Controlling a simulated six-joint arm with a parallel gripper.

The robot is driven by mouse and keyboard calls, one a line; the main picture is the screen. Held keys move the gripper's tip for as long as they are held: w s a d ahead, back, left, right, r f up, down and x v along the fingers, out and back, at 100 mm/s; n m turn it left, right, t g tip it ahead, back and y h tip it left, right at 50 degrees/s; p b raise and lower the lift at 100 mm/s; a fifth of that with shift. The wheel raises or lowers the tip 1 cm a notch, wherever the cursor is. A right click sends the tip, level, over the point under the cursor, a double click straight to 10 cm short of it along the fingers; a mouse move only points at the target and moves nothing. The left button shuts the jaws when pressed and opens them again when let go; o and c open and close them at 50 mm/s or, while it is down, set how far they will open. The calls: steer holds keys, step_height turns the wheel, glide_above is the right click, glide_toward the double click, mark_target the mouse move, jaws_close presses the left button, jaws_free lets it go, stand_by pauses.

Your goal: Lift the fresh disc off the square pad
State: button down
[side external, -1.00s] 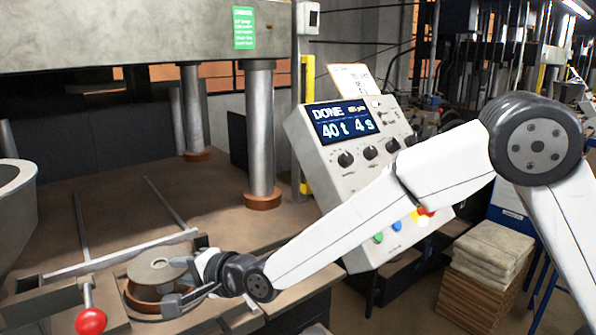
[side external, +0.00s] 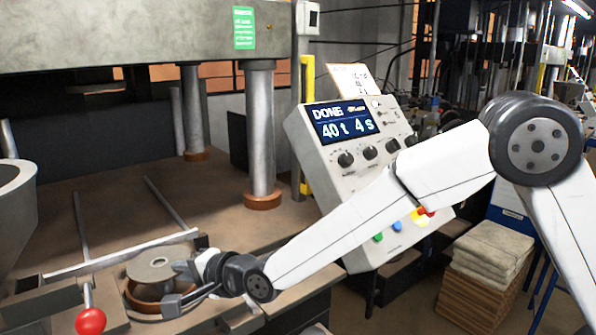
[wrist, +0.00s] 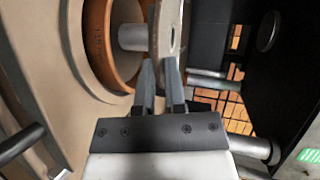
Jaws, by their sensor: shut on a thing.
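The disc (side external: 150,273) is a round grey plate with a small centre hole, above an orange-brown ring (side external: 146,306) on the press bed in the side view. In the wrist view the disc (wrist: 172,25) shows nearly edge-on, apart from the ring's (wrist: 101,40) rim. A pale central post (wrist: 132,37) stands inside the ring and reaches towards the disc. My gripper (wrist: 160,75) is shut on the disc's near edge, one finger on each face. In the side view my gripper (side external: 178,284) is at the disc's right edge. I cannot make out a separate square pad.
A red-knobbed lever (side external: 90,320) stands at the front left, close to the ring. A metal bar (side external: 120,255) crosses the bed behind. A thick press column (side external: 261,130) and a control box (side external: 350,150) reading DONE stand further back. A grey bowl-shaped part (side external: 14,215) is at the left edge.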

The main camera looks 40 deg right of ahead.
steer(key=shift+r, duration=1.05)
stand_by(0.4)
steer(key=shift+r, duration=0.9)
steer(key=shift+r, duration=0.25)
steer(key=shift+r, duration=0.35)
steer(key=shift+r, duration=0.35)
steer(key=shift+r, duration=0.35)
steer(key=shift+d, duration=0.1)
